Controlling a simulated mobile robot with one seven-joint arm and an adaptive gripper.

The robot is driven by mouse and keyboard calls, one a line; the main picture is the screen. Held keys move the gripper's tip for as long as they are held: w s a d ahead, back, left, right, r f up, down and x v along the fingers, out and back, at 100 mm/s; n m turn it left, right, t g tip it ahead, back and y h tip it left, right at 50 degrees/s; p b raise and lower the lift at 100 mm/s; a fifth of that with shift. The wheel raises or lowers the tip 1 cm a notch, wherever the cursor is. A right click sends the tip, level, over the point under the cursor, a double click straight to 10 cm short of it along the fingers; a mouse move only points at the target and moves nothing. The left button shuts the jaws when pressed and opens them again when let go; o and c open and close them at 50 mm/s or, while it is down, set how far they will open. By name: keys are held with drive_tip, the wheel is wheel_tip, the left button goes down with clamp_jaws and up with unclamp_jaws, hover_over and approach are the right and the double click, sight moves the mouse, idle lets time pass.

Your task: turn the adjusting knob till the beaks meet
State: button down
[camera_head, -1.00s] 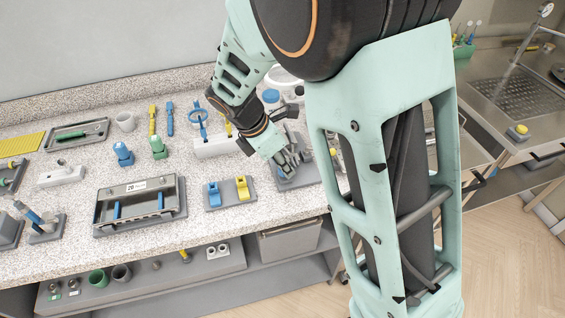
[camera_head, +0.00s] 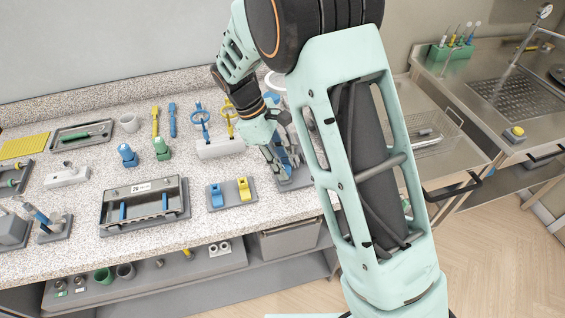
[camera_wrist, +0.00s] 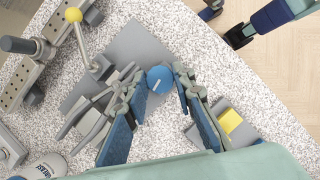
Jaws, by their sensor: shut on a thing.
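In the wrist view, the adjusting knob (camera_wrist: 160,79) is round and blue with a short white mark on its face. It sits between the fingertips of my gripper (camera_wrist: 163,84), which is shut on it with blue-padded fingers on either side. Grey elongated parts (camera_wrist: 92,118), seemingly the beaks, lie left of the knob, partly behind my left finger. I cannot tell whether they touch. A grey base plate (camera_wrist: 138,42) is under the knob. In the head view, my gripper (camera_head: 284,164) is over this plate, and the knob is hidden.
A small plate (camera_head: 231,202) with a blue and a yellow clip is close to the left of my gripper. A perforated grey device (camera_wrist: 42,60) and a yellow-ball lever (camera_wrist: 73,15) stand near it. A grey tray (camera_head: 143,214) is further left. A sink (camera_head: 515,100) is at the right.

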drive_tip(key=shift+w+m+g, duration=0.1)
drive_tip(key=shift+m+g, duration=0.2)
drive_tip(key=shift+m, duration=0.6)
drive_tip(key=c, duration=1.6)
unclamp_jaws()
drive_tip(key=v, duration=1.2)
drive_tip(key=shift+w+d, duration=0.1)
